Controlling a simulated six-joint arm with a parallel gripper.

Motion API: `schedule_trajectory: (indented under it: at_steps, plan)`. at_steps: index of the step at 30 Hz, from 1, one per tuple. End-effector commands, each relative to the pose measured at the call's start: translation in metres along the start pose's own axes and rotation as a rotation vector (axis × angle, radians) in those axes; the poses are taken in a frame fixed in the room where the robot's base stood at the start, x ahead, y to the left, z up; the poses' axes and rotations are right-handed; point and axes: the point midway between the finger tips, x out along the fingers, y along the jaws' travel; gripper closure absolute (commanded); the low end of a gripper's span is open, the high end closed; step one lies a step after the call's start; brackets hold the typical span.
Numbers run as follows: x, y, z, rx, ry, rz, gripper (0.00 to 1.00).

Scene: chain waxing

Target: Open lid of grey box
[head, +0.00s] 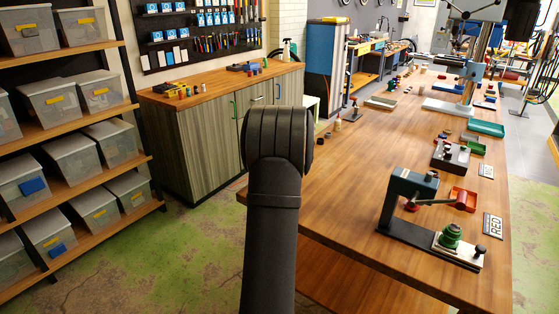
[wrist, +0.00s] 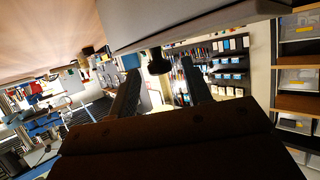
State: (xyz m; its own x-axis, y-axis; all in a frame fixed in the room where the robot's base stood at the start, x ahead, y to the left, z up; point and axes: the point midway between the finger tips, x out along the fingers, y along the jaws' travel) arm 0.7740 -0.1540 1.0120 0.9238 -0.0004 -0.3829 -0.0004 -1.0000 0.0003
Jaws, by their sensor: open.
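In the wrist view, which looks upside down, a large pale grey block, apparently the grey box (wrist: 180,22), fills the top. A dark rounded knob (wrist: 158,63) sticks out from it, as on a lid. The lid looks closed, though its seam does not show clearly. My gripper (wrist: 160,67) is open, with one finger on each side of the knob in the picture and visible gaps to both. I cannot tell how far the fingertips reach around it in depth. In the head view my arm hides the gripper, and I cannot make out this box there.
The long wooden table (head: 345,205) carries a press tool (head: 405,190) with a green part at front right and a dark box with knobs (head: 450,157) behind it. A cabinet (head: 205,130) stands behind my arm. Shelves with clear bins (head: 70,160) are at left.

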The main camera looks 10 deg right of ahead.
Motion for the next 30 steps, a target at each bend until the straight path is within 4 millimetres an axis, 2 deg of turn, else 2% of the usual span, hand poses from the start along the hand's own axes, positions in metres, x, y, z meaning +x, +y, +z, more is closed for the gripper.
schedule_trajectory:
  at_steps: [6, 8, 13, 14, 22, 30]
  plan:
    - [0.000, 0.000, 0.000, 0.000, 0.000, 0.000, 0.55]
    - [0.000, 0.000, 0.000, 0.000, 0.000, 0.000, 0.65]
    - [0.000, 0.000, 0.000, 0.000, 0.000, 0.000, 0.98]
    - [0.000, 0.000, 0.000, 0.000, 0.000, 0.000, 1.00]
    - [0.006, 0.006, -0.002, 0.000, 0.001, 0.000, 1.00]
    - [0.034, 0.035, -0.014, -0.001, 0.002, -0.002, 1.00]
